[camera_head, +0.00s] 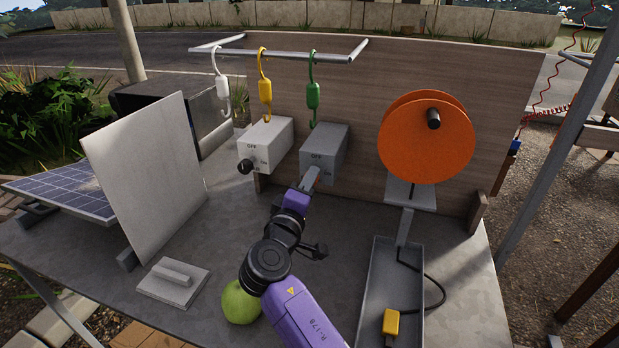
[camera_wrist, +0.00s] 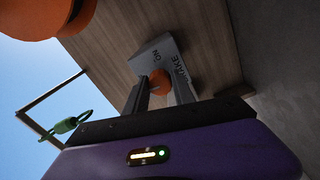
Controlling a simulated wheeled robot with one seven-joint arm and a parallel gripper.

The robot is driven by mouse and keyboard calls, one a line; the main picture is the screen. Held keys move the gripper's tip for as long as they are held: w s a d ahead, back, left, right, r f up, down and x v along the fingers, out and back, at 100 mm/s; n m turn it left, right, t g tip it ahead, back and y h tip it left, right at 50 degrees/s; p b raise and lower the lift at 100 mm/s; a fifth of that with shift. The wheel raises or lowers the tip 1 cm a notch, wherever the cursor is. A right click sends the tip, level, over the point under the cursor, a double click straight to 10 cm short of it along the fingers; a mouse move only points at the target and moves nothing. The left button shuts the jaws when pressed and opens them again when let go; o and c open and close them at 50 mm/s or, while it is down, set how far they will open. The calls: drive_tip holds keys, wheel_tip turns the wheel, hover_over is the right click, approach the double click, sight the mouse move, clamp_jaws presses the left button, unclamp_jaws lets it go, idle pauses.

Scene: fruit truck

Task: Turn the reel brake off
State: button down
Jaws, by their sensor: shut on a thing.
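The reel brake box (camera_head: 333,142) is a grey box fixed to the wooden back board, with OFF printed on its top edge. In the wrist view the brake box (camera_wrist: 157,55) shows the words ON and BRAKE around a round orange knob (camera_wrist: 159,80). My gripper (camera_head: 311,176) is at the front of this box. In the wrist view my gripper (camera_wrist: 162,88) has its two fingers on either side of the knob, shut on it. The fingers partly cover the knob, so its pointing direction cannot be told. The orange reel (camera_head: 410,150) stands right of the box.
A lighter box (camera_head: 268,142) with a black knob is left of the brake box. White, yellow and green hooks (camera_head: 313,95) hang from a rail above. A green apple (camera_head: 240,304) lies beside my arm. A grey tray (camera_head: 377,290) holds a yellow plug (camera_head: 391,322).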

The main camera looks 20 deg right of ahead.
drive_tip(key=shift+a+n+p, duration=0.1)
drive_tip(key=shift+n+p, duration=0.2)
drive_tip(key=shift+n, duration=0.4)
drive_tip(key=c, duration=1.1)
unclamp_jaws()
drive_tip(key=shift+o, duration=0.2)
drive_tip(key=b+v, duration=0.1)
drive_tip(key=v, duration=0.6)
drive_tip(key=shift+s+a, duration=0.2)
drive_tip(key=shift+s, duration=0.15)
drive_tip(key=shift+f, duration=0.1)
